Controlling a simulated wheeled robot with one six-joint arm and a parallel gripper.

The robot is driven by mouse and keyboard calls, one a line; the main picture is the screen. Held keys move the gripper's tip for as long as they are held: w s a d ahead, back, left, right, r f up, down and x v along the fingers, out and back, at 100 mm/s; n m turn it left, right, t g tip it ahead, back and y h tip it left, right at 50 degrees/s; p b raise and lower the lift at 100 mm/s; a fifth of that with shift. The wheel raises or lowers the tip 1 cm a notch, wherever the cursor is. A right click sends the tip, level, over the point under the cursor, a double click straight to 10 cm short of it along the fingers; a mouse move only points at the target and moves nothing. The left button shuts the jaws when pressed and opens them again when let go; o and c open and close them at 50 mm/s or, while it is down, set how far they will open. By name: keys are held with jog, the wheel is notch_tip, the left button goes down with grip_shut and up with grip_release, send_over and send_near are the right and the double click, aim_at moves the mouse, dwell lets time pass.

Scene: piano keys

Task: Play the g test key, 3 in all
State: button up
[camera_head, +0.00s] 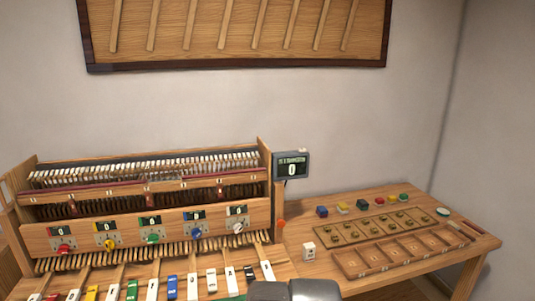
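A row of test keys runs along the bottom edge of the head view, with white, black and coloured ends, among them a green key (131,290) and a white key (211,281). Their letters are too small to read surely, so I cannot tell which is the g key. A counter display (291,168) on a post to the right of the piano action reads 0. The small displays on the wooden front panel (175,222) also seem to read 0. A grey and dark part of my arm shows at the bottom middle, covering the area right of the keys. My gripper fingers are not visible.
The piano action (145,185) stands behind the keys. On the right, the table (470,248) holds a divided wooden tray (395,262), a board with several round pieces (375,229), small coloured blocks (322,211) and a white block (309,251). A framed board (235,68) hangs above.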

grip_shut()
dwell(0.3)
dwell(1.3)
